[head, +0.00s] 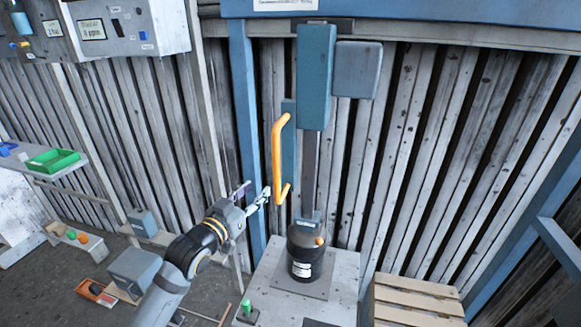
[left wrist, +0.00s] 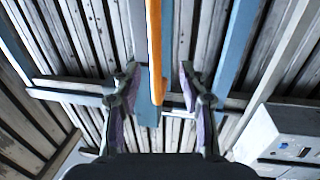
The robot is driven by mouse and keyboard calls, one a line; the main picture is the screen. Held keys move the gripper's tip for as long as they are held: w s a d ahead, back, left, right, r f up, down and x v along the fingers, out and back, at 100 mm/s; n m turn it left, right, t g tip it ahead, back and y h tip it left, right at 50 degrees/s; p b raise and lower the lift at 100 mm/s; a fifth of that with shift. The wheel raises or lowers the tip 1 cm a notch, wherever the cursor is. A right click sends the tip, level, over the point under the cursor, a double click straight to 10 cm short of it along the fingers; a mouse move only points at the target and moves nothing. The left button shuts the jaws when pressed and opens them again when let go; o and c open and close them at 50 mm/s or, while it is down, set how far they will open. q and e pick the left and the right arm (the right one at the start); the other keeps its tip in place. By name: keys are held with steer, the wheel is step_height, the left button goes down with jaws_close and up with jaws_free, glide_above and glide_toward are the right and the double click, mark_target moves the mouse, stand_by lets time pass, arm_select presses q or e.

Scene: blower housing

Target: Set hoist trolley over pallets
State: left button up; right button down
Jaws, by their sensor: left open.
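A dark post (head: 309,175) runs down from the trolley to a black cylinder (head: 305,255) on a grey platform. A wooden pallet (head: 415,300) lies to the right of the platform. My left gripper (head: 262,197) is open near the handle's lower end. In the left wrist view the orange handle (left wrist: 154,50) shows between the open fingers (left wrist: 160,85); contact cannot be told. My right gripper is not in view.
A blue upright post (head: 245,130) stands behind my left gripper. A grey box (head: 357,70) hangs right of the trolley. A shelf with a green tray (head: 53,161) is at the left. A small green knob (head: 246,308) sits on the platform's front left.

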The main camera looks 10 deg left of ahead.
mark_target(274, 171)
arm_select(q)
steer(key=x, duration=0.3)
steer(key=r+p+x, duration=0.1)
steer(key=x, duration=0.2)
steer(key=p+x, duration=0.1)
steer(key=x, duration=0.2)
steer(key=shift+w+d+r, duration=0.15)
steer(key=shift+w+d, duration=0.1)
steer(key=shift+d, duration=0.25)
steer(key=shift+w+d+p, duration=0.1)
steer(key=shift+w+p, duration=0.25)
steer(key=shift+w, duration=0.1)
steer(key=shift+c, duration=0.3)
jaws_close()
